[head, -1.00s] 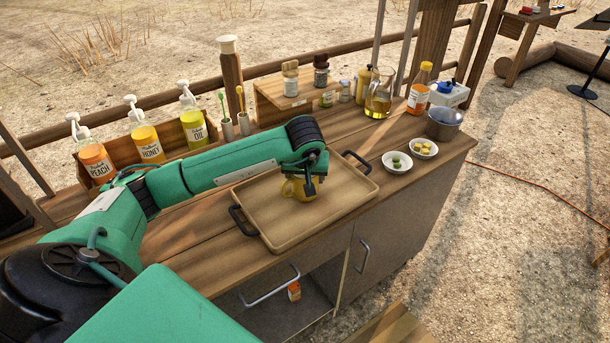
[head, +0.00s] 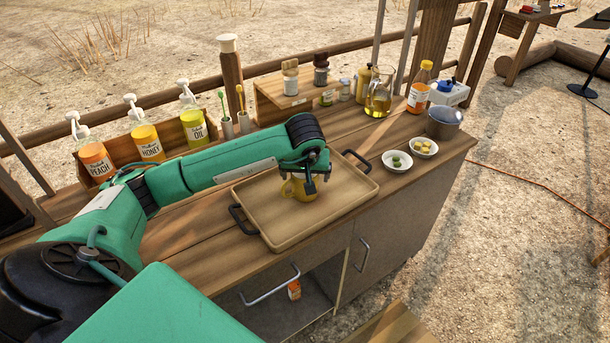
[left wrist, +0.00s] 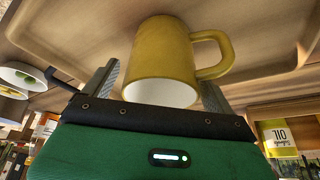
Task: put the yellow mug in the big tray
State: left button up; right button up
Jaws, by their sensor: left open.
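The yellow mug (head: 298,189) is in the big tray (head: 268,225), near its middle, and seems to stand on the tray floor. In the left wrist view the mug (left wrist: 163,62) shows its handle on the right and its white inside. My left gripper (head: 304,180) is above the mug, its fingers open on either side of it. In the left wrist view the left gripper (left wrist: 160,88) has visible room between its fingers and the mug. The gripper and arm hide part of the mug in the head view. My right gripper is not in view.
Pump bottles (head: 147,143) in a wooden box are behind my left arm. A jug (head: 378,100) and a wooden rack (head: 293,97) stand behind the tray. The tray's right part is clear.

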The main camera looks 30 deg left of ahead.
pick_arm(q)
jog(key=b+v, duration=0.1)
jog(key=v, duration=1)
jog(key=shift+s, duration=0.15)
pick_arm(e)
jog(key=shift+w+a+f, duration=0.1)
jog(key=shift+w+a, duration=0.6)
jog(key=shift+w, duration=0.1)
pick_arm(q)
jog(key=shift+d+r, duration=0.1)
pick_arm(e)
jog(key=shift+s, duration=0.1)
